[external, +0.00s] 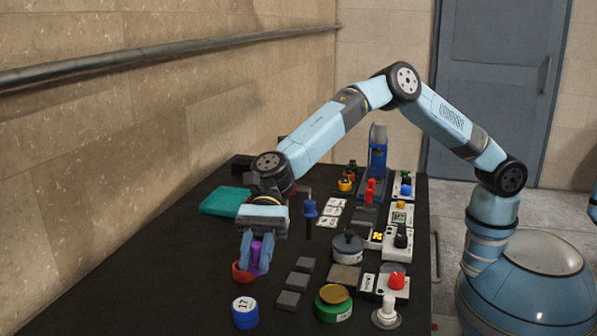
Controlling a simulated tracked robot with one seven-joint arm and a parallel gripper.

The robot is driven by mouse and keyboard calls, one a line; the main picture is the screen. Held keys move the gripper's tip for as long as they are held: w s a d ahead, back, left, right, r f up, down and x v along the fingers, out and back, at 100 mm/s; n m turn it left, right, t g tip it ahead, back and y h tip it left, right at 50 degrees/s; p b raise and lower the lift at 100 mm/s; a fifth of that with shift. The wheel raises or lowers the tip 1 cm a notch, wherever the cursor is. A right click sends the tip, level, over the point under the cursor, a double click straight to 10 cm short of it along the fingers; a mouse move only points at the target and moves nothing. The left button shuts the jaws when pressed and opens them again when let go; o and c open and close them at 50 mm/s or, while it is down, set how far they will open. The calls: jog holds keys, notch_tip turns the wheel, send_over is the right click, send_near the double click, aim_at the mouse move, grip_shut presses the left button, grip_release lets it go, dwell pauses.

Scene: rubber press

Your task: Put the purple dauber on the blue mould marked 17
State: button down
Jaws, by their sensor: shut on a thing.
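The purple dauber (256,251) is between the fingers of my gripper (254,264), which is shut on it. My gripper points down at the left part of the dark table, and its fingers hide part of the dauber. The blue mould marked 17 (245,317) is a round blue piece with a white top, standing near the table's front left. It is nearer the camera than my gripper and apart from it.
A red round piece (239,273) shows right beside my gripper's fingers. Grey blocks (289,299) lie right of the mould, then a green round tin (333,311). A dark-blue-handled tool (310,212) stands behind. A teal slab (224,201) lies at the back left.

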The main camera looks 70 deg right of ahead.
jog(key=f, duration=0.1)
jog(key=w+a+f, duration=0.2)
jog(key=f, duration=0.1)
jog(key=shift+w+a, duration=0.15)
jog(key=shift+w, duration=0.05)
notch_tip(320, 180, down, 3)
jog(key=shift+a+f, duration=0.1)
jog(key=shift+f, duration=0.05)
jog(key=c, duration=0.9)
grip_release()
jog(key=v, duration=1.2)
